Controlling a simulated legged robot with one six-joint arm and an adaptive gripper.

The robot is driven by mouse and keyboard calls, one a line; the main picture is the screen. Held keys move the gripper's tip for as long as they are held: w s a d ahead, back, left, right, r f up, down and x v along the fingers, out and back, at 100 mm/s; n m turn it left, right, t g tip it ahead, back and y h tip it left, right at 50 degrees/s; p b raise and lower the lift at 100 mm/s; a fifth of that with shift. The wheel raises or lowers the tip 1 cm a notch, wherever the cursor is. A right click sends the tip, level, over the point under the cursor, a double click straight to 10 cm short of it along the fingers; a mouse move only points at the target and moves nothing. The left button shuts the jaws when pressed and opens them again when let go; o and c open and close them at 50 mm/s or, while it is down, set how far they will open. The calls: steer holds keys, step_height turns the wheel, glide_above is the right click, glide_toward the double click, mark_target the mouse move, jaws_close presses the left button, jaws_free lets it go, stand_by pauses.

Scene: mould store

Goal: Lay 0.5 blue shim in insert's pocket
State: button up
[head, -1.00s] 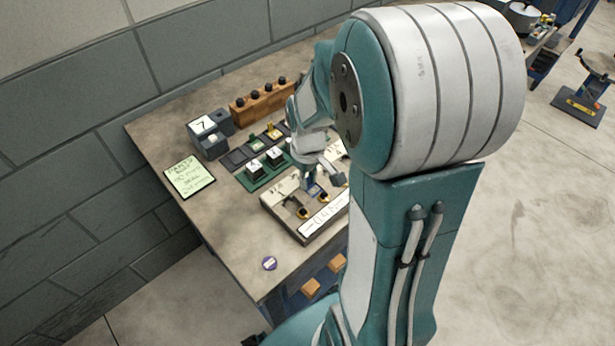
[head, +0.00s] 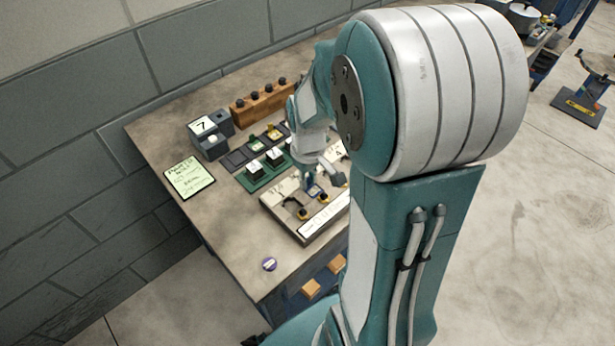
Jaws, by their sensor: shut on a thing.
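My gripper (head: 318,184) is low over the pale block with labels (head: 270,200) on the bench, seen from above and behind my arm. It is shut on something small. A small blue patch (head: 314,191) shows right under the fingers; it looks like the blue shim, but its thickness marking is unreadable. The shim's edges and the insert's pocket are too small and partly hidden by my gripper. I cannot tell whether the shim touches the pocket floor. Dark hook-shaped parts and brass-coloured rings (head: 303,214) sit on the block's near part.
Behind the block are a green holder (head: 256,182) with white-topped pieces, dark trays with yellow pieces, and a wooden rack (head: 262,102) with dark knobs.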

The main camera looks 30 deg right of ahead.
steer(key=shift+r, duration=0.15)
stand_by(0.5)
steer(key=o, duration=0.8)
steer(key=o, duration=0.4)
steer(key=shift+r, duration=3.75)
